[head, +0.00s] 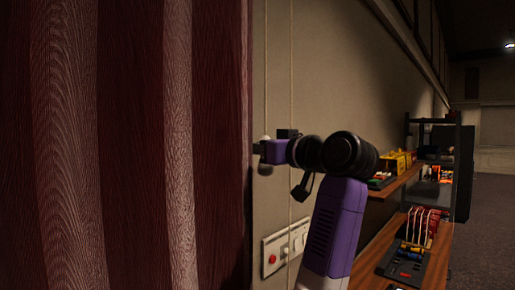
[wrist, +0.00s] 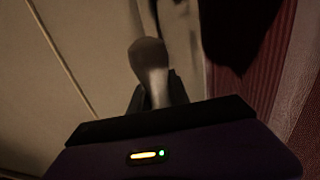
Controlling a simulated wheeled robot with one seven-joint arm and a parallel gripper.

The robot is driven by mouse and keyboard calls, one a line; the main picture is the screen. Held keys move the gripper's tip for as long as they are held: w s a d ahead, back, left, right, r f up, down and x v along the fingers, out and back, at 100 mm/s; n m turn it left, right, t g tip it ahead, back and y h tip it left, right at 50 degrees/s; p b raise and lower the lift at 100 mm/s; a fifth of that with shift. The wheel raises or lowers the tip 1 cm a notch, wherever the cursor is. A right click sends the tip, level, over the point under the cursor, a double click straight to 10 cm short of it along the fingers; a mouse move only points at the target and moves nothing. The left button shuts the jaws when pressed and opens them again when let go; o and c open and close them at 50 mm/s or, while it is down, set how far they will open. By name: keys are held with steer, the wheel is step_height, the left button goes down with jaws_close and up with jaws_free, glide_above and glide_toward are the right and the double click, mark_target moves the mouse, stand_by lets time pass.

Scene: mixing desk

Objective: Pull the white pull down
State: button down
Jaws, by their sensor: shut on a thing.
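The white pull (head: 265,169) hangs on a thin pale cord along the beige wall, beside the dark red curtain. Its lower end shows just below my gripper (head: 258,149), and a bit of its top shows just above. In the wrist view the pull (wrist: 149,56) stands between the two dark fingers of my gripper (wrist: 156,92), its rounded end sticking out past them. My gripper is shut on the pull. The fingers hide its middle part in the head view.
The red curtain (head: 120,150) fills the left side, close to my gripper. A second cord (head: 291,90) hangs just right of the pull. A switch panel (head: 272,246) with a red button is on the wall below. Wooden shelves (head: 437,262) with gear stand at right.

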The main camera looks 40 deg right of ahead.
step_height(320, 180, down, 55)
steer(key=b, duration=3)
steer(key=shift+f, duration=0.2)
steer(key=c, duration=1.3)
jaws_free()
steer(key=shift+o, duration=0.2)
steer(key=s+a, duration=0.1)
steer(key=s, duration=0.6)
steer(key=shift+s, duration=0.4)
